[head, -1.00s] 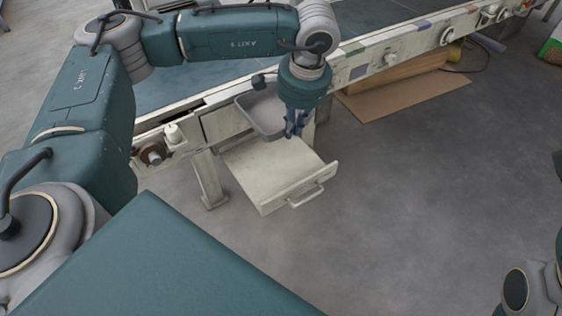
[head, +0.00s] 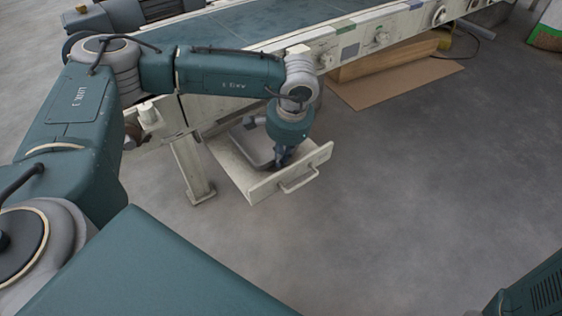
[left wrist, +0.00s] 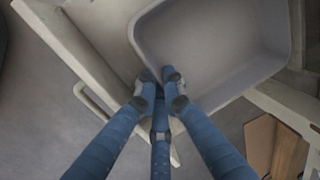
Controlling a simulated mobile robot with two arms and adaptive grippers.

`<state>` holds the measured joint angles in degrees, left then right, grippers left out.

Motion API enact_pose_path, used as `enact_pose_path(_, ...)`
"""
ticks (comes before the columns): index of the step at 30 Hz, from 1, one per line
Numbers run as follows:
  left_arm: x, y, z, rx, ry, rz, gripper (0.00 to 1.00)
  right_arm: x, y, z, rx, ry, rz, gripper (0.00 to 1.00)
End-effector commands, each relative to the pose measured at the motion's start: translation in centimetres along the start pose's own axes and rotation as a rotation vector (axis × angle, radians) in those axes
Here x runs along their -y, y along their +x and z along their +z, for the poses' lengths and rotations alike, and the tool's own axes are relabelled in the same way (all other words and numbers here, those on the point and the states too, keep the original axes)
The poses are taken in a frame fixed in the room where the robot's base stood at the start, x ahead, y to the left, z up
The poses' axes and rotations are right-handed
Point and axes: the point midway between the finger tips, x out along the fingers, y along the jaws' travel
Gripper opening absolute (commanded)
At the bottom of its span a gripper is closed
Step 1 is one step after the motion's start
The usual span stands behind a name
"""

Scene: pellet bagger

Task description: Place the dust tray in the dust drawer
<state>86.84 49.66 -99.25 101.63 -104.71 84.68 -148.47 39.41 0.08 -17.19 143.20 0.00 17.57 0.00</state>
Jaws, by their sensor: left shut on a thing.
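The grey dust tray (head: 250,146) is over or inside the open dust drawer, low down between its sides; I cannot tell if it rests on the drawer floor. The off-white dust drawer (head: 262,190) is pulled out from under the machine, with its front panel and handle (head: 299,183) facing the aisle. My left gripper (head: 281,162) points down and is shut on the tray's near rim, close to the drawer front. The left wrist view shows the gripper (left wrist: 160,78) on the rim of the tray (left wrist: 215,45), with the drawer front (left wrist: 75,45) beside it. My right gripper is out of view.
The conveyor frame (head: 350,45) runs along above and behind the drawer. A machine leg (head: 190,170) stands just left of the drawer. A flat cardboard sheet (head: 400,88) lies on the floor at the back right. The floor (head: 430,180) right of the drawer is clear.

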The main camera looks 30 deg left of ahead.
Motion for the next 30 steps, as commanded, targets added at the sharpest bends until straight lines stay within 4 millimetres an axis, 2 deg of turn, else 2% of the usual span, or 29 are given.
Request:
enact_pose_path(1, -0.1, 0.7, 0.0, -0.001, 0.0, 0.0, 0.0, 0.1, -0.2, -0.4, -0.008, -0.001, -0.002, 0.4)
enact_pose_path(12, -0.2, 0.9, 0.0, 0.0, 0.0, 0.0, 0.0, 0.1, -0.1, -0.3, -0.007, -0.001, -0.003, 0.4)
enact_pose_path(13, -0.2, 0.8, 0.0, 0.0, 0.0, 0.0, 0.14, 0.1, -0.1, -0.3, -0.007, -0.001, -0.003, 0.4)
enact_pose_path(15, -0.2, 0.8, 0.0, 0.0, 0.0, 0.0, 0.27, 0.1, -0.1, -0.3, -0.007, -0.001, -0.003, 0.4)
enact_pose_path(25, -0.1, 0.5, 0.0, -0.001, 0.0, -0.001, 0.27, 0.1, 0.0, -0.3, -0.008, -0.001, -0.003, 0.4)
enact_pose_path(28, 0.0, -0.7, -0.1, -0.002, 0.001, 0.0, 0.27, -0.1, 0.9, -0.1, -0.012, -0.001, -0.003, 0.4)
enact_pose_path(30, 0.0, -2.1, 0.0, -0.002, 0.001, 0.0, 0.27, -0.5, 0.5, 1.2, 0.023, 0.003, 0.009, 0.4)
